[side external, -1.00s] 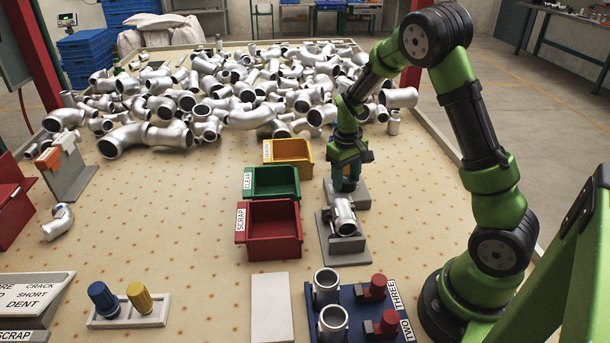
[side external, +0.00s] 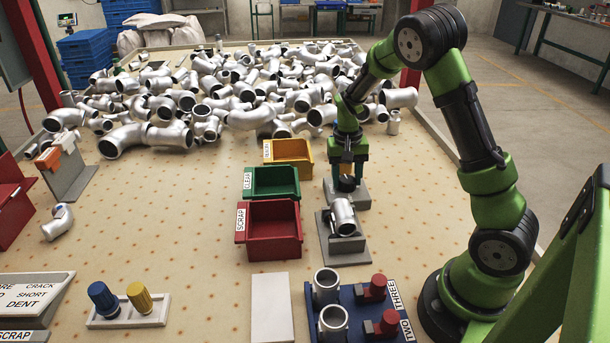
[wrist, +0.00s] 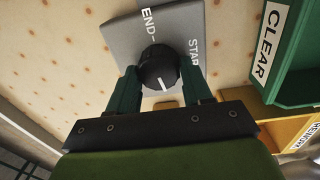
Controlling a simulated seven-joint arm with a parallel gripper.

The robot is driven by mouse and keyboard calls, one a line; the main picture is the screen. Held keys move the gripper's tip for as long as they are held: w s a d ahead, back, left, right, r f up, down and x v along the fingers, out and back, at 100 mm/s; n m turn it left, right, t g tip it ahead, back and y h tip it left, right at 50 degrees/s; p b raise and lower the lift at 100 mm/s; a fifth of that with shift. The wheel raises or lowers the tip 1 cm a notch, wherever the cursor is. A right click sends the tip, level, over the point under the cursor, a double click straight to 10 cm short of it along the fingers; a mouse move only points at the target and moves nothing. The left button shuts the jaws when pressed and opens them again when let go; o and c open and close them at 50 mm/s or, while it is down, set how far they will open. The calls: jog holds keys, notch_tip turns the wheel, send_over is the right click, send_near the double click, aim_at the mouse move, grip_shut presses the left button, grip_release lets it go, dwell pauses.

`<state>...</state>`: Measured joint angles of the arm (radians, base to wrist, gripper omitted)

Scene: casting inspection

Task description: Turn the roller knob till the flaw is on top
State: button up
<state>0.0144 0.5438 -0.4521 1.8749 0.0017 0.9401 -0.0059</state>
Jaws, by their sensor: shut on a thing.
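My gripper (side external: 347,170) reaches down over the grey knob plate behind the roller stand (side external: 345,250). In the wrist view my gripper (wrist: 159,76) has its two green fingers on either side of the round black knob (wrist: 158,62), shut on it. The knob's white pointer line faces toward my palm, away from the END and START lettering on the plate (wrist: 130,38). In the side view the knob (side external: 347,184) shows just under the fingers. A silver pipe casting (side external: 343,214) lies on the roller stand. I cannot make out a flaw on it.
Red SCRAP (side external: 273,250), green CLEAR (side external: 272,196) and yellow (side external: 290,172) bins stand just left of the stand. A heap of silver castings (side external: 230,100) fills the back. A blue fixture board (side external: 355,325) is in front. The table's left middle is mostly clear.

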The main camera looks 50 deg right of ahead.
aim_at(342, 181)
dwell(0.3)
jog(key=o, duration=1)
jog(key=shift+o, duration=0.2)
jog(key=shift+r, duration=0.15)
notch_tip(342, 181, up, 17)
jog(key=shift+w+a, duration=0.3)
jog(key=shift+f, duration=0.2)
jog(key=s+a+r+n+t+y, duration=0.1)
jog(key=s+a+n+t, duration=0.1)
jog(key=s+a, duration=0.5)
jog(key=s+a+r+n+t+y, duration=0.1)
jog(key=s+a+t, duration=0.4)
jog(key=a, duration=0.6)
jog(key=s+r+n, duration=0.1)
jog(key=s+n, duration=0.1)
jog(key=shift+a+r+n+t, duration=0.25)
jog(key=shift+r+n+t, duration=0.05)
